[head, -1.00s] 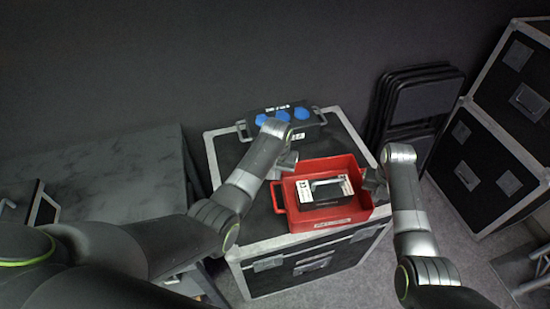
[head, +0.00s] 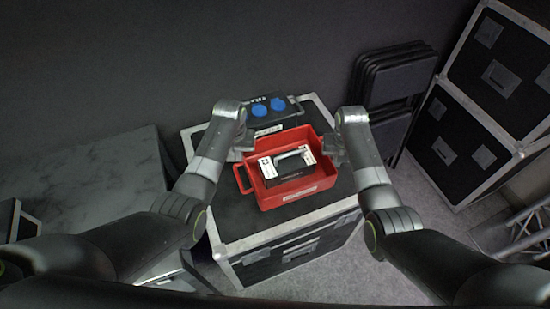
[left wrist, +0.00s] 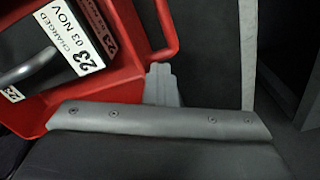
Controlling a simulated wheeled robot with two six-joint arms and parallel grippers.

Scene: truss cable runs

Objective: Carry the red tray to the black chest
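The red tray (head: 318,185) is over the top of the black chest (head: 245,222) in the head view. I cannot tell whether it rests on the lid or is a little above it. It holds a black case with a grey handle and white labels (head: 289,167). My left gripper (head: 243,150) is at the tray's left end, by its handle loop (head: 240,180). In the left wrist view the grey fingers (left wrist: 160,83) are close to the handle (left wrist: 172,38); their grip is unclear. My right gripper (head: 333,150) is at the tray's right end, its fingers hard to make out.
A dark box with blue round sockets (head: 283,117) sits at the back of the chest lid. A grey marbled table (head: 95,185) is on the left. Folded black chairs (head: 395,85) and stacked flight cases (head: 455,150) stand right. A metal truss (head: 520,230) is at the right edge.

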